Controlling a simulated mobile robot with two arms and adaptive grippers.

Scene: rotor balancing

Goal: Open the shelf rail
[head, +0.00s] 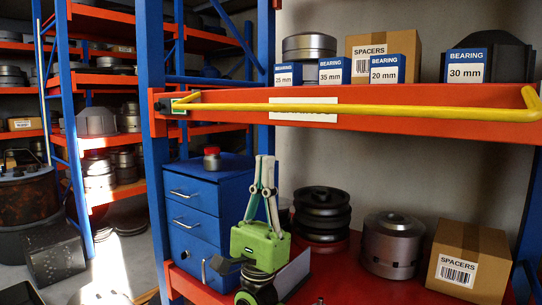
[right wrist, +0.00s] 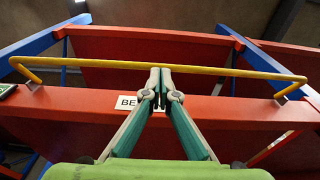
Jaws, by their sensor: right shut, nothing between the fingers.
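The shelf rail (head: 400,109) is a long yellow bar across the front of the upper orange shelf, with bent ends at both sides. It lies across the shelf front, in front of the beam. In the right wrist view the rail (right wrist: 225,71) spans nearly the whole picture. A black and green latch-like piece (head: 172,106) sits at its left end. My right gripper (head: 264,158) is shut and empty, fingers pointing up, below the rail. In the right wrist view its fingertips (right wrist: 160,70) overlap the rail; contact cannot be told. My left gripper is not in view.
Boxes labelled bearing (head: 388,69) and spacers (head: 410,45) stand on the upper shelf behind the rail. Below are a blue drawer cabinet (head: 195,215), black stacked discs (head: 322,213), a metal cylinder (head: 392,245) and a spacers carton (head: 468,258). A blue post (head: 151,60) stands left.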

